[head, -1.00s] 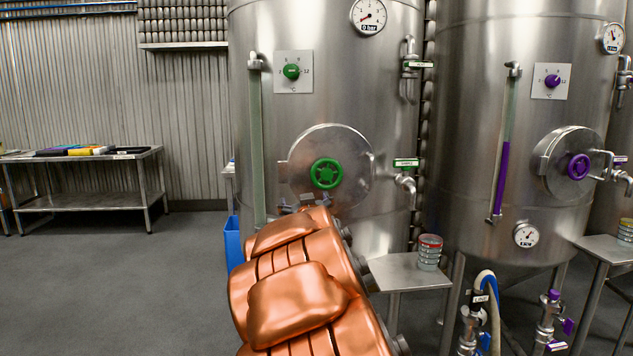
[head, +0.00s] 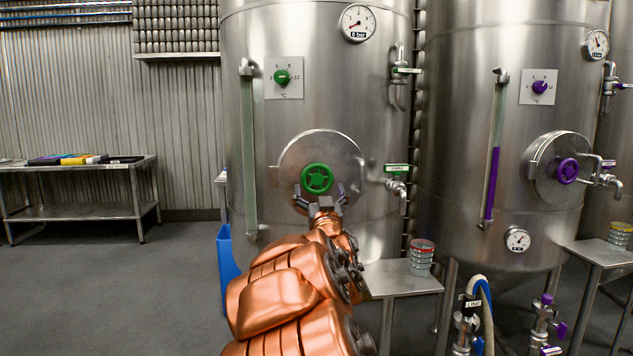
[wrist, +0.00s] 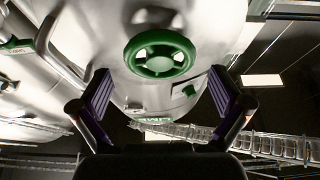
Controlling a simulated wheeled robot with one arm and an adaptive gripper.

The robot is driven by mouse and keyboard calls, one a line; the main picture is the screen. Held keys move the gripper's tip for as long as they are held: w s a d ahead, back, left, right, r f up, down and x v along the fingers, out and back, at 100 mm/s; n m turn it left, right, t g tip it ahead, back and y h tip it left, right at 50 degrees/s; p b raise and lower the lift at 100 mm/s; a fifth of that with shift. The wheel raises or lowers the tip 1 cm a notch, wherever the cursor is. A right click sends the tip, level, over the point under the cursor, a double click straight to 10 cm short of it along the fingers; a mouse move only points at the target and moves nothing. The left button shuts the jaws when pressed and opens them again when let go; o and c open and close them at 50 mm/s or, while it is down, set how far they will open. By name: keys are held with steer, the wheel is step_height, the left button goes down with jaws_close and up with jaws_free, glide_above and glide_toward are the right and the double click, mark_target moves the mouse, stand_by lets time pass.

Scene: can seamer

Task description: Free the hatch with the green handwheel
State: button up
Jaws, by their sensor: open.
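The green handwheel (head: 317,179) sits at the middle of the round steel hatch (head: 347,152) on the left tank. It also shows in the wrist view (wrist: 160,54), beyond the fingertips and centred between them. My gripper (head: 319,189) is open and empty, just below and in front of the handwheel in the head view. Its two purple-padded fingers (wrist: 162,92) stand wide apart in the wrist view. No contact with the wheel shows. My copper arm hides the lower part of the tank.
A purple handwheel (head: 568,171) is on the right tank's hatch. A sample tap (head: 398,187) sticks out right of the green hatch. A small steel table (head: 400,279) with stacked tins (head: 421,258) stands below right. A blue bin (head: 228,268) is at left; the floor beyond is clear.

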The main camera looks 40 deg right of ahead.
mark_target(319, 182)
steer(key=shift+x, duration=2.25)
steer(key=c, duration=0.9)
steer(key=shift+d+n+p, duration=0.1)
steer(key=shift+n+p, duration=0.3)
steer(key=shift+n, duration=0.1)
steer(key=n+t+y+p, duration=0.1)
steer(key=n+y+p, duration=0.1)
steer(key=n, duration=0.3)
steer(key=shift+s+d+y, duration=0.1)
steer(key=shift+y, duration=0.3)
steer(key=shift+n+t+y+p, duration=0.3)
steer(key=shift+n+y+p, duration=0.75)
steer(key=shift+n, duration=1.55)
steer(key=shift+y, duration=0.35)
